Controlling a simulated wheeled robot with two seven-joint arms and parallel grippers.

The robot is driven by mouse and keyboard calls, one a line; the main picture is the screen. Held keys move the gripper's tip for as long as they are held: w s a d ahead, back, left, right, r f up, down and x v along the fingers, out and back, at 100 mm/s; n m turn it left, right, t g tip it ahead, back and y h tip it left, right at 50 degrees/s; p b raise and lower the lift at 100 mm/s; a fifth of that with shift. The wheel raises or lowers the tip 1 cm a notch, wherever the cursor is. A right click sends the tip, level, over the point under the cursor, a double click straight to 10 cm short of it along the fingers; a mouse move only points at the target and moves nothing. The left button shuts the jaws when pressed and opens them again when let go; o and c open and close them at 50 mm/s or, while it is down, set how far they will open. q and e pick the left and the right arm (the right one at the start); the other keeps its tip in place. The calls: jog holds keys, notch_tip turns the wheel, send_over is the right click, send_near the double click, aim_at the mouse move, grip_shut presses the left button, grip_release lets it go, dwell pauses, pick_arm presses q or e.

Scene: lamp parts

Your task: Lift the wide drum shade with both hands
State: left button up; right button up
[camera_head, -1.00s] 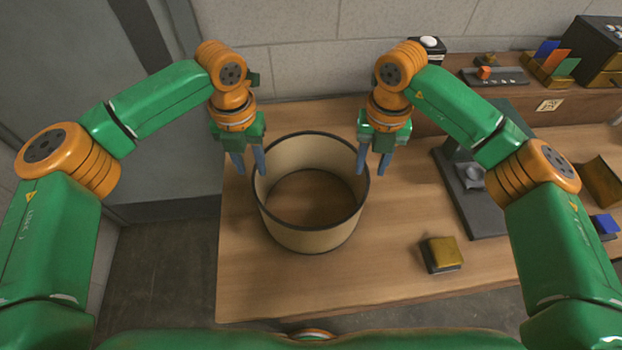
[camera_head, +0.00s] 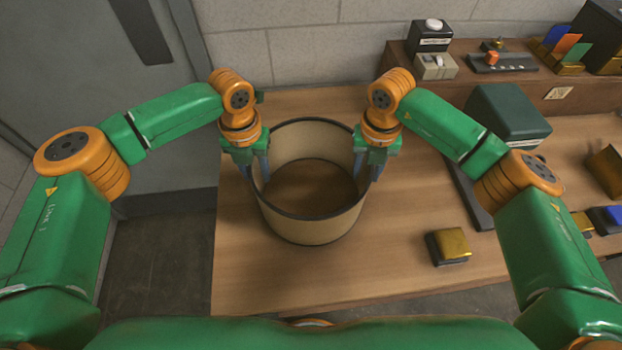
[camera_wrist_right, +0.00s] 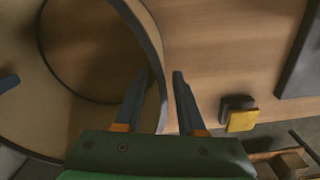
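The wide drum shade (camera_head: 312,228) is a beige open cylinder with dark rims. It stands upright on the wooden table. My left gripper (camera_head: 257,174) is at its left rim, fingers pointing down and apart, seemingly either side of the wall. My right gripper (camera_head: 367,173) is at its right rim, fingers also apart. In the right wrist view, the shade's dark rim (camera_wrist_right: 152,55) passes between the open fingers of my right gripper (camera_wrist_right: 160,80), with a visible gap to the outer finger. Whether the inner finger touches the wall is unclear.
A yellow-topped dark block (camera_head: 449,246) lies right of the shade. A dark green box (camera_head: 508,115) stands behind it, partly hidden by my right arm. A raised wooden shelf (camera_head: 540,92) holds switches and coloured cards. The table (camera_head: 270,285) is clear in front of the shade.

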pick_arm(q)
jog(key=shift+f, duration=0.7)
pick_arm(e)
jog(key=shift+f, duration=0.65)
pick_arm(q)
grip_shut()
pick_arm(e)
grip_shut()
pick_arm(q)
jog(key=shift+r, duration=0.1)
pick_arm(e)
jog(key=shift+r, duration=0.1)
